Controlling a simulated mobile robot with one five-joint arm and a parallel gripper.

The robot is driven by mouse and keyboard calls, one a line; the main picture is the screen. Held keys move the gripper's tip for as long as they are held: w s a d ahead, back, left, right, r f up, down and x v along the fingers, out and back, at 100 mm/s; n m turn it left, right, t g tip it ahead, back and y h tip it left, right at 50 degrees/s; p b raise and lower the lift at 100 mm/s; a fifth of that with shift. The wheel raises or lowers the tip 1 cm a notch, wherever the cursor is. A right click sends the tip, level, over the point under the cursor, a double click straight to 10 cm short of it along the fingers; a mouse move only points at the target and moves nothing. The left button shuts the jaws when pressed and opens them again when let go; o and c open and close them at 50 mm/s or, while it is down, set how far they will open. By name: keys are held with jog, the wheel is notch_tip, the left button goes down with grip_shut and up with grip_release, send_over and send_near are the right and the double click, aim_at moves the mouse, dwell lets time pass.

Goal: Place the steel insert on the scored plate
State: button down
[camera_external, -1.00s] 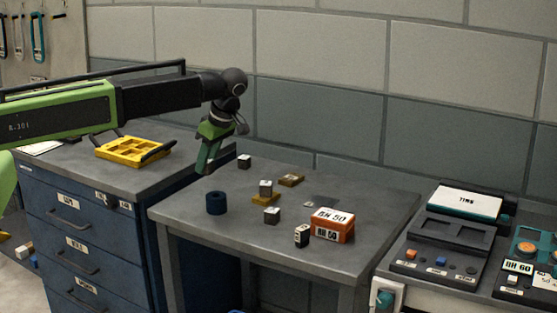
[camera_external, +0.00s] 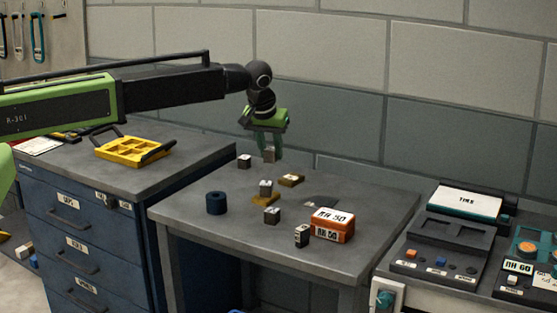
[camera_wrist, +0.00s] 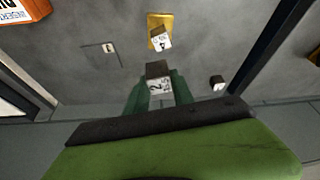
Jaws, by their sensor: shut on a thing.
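My gripper (camera_external: 268,147) is shut on a small grey block, the steel insert (camera_external: 269,155), and holds it in the air above the back of the grey table. In the wrist view the insert (camera_wrist: 158,80) shows a dark top face and a pale marked face between the teal fingers. A flat grey patch, which looks like the scored plate (camera_external: 313,204), lies on the table behind the orange box. In the wrist view the plate (camera_wrist: 101,48) is ahead and left of the insert, apart from it, with a thin outline and a small pale mark.
The orange box (camera_external: 332,226) stands at the table's front right. Loose blocks (camera_external: 272,215), (camera_external: 302,236) and (camera_external: 244,161) and a blue ring (camera_external: 216,203) stand around. The wall is close behind.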

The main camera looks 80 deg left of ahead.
jog(key=w+r+m, duration=0.1)
jog(key=w+m, duration=0.1)
jog(key=w, duration=0.5)
jog(key=b, duration=0.6)
send_over(294, 176)
jog(key=d, duration=0.1)
jog(key=shift+t, duration=0.4)
jog(key=f, duration=0.4)
jog(key=s+f, duration=0.1)
jog(key=f, duration=0.1)
jog(key=shift+f, duration=0.4)
jog(key=shift+a, duration=0.15)
notch_tip(294, 176, down, 4)
jog(key=b, duration=0.4)
jog(key=shift+f, duration=0.2)
jog(key=shift+r, duration=0.3)
jog(key=shift+f, duration=0.25)
jog(key=c, duration=1.1)
grip_release()
jog(key=shift+r, duration=0.1)
